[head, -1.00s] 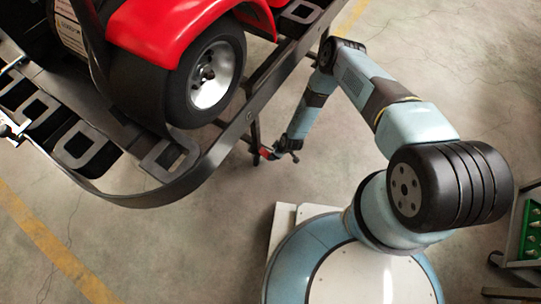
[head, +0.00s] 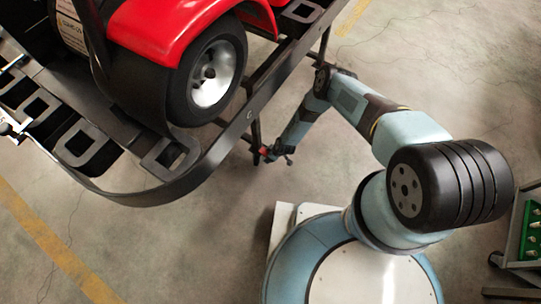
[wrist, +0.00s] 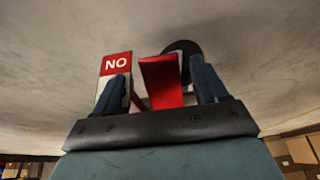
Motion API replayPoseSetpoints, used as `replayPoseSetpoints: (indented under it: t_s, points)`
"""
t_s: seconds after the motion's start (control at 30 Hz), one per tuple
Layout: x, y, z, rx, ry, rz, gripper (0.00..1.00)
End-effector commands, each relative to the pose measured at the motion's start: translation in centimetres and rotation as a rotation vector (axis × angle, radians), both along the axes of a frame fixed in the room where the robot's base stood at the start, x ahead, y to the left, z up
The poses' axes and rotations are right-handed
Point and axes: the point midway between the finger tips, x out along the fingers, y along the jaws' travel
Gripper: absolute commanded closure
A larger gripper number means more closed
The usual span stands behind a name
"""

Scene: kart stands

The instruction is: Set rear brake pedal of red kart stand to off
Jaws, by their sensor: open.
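The red kart stand's black frame (head: 225,150) fills the upper left of the head view. A small red pedal (head: 264,151) shows low beside its near edge. In the wrist view the red pedal (wrist: 163,80) stands between the fingers of my gripper (wrist: 166,92). My gripper is open, with one finger on each side of the pedal; I cannot tell whether either finger touches it. In the head view my gripper (head: 272,157) is at the pedal, small and partly unclear.
A red and white plate marked "NO" (wrist: 117,64) is behind the left finger. A dark rounded part (wrist: 183,48) is behind the right finger. The red kart (head: 165,30) sits on the stand. Floor between is open.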

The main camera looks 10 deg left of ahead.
Motion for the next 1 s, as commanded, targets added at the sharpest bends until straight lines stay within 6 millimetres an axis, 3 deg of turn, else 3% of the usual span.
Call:
replayPoseSetpoints:
  t_s: [0.07, 0.8, 1.0]
  points:
    - [0.02, -0.01, 0.01, 0.000, 0.000, 0.000, 0.31]
    - [0.15, -0.09, 0.04, 0.000, -0.002, -0.002, 1.00]
    - [0.53, -0.32, 0.06, -0.005, 0.000, -0.005, 1.00]
